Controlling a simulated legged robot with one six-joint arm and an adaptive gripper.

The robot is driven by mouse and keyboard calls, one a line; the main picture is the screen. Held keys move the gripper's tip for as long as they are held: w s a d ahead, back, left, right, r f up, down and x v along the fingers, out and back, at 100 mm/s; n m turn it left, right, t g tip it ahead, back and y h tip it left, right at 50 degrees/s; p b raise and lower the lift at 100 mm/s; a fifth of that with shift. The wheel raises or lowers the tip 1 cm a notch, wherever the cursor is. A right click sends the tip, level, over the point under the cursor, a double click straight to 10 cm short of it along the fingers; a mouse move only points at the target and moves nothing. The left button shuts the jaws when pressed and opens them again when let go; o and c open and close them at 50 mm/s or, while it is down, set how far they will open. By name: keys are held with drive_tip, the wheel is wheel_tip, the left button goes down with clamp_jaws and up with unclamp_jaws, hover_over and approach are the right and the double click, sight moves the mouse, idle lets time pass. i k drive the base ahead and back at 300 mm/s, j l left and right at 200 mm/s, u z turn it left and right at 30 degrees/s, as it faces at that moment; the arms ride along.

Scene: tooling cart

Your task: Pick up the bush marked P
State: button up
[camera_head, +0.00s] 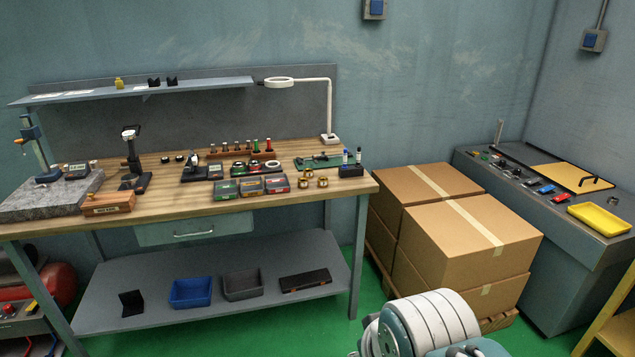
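Several small brass bushes stand near the right front of the wooden workbench (230,205). One is a front left bush (303,183), another a front right bush (323,182), and one sits just behind them (308,173). They are too small to read a letter P on any of them. Part of my arm shows at the bottom right, in front of the cardboard boxes. My gripper is not in view.
Small bins (251,187) stand left of the bushes, and a dark holder with markers (351,170) stands to their right. A white magnifier lamp (329,110) rises behind. Cardboard boxes (470,240) stand right of the bench. Green floor (230,325) shows in front.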

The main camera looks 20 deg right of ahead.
sight(323, 181)
drive_tip(key=i+z, duration=0.1)
drive_tip(key=i, duration=0.4)
drive_tip(key=i+z, duration=0.15)
drive_tip(key=i, duration=0.35)
drive_tip(key=i+j+z, duration=0.1)
drive_tip(key=i, duration=0.4)
drive_tip(key=i+j+z, duration=0.15)
drive_tip(key=i, duration=0.3)
drive_tip(key=i+j+z, duration=0.1)
drive_tip(key=i, duration=0.4)
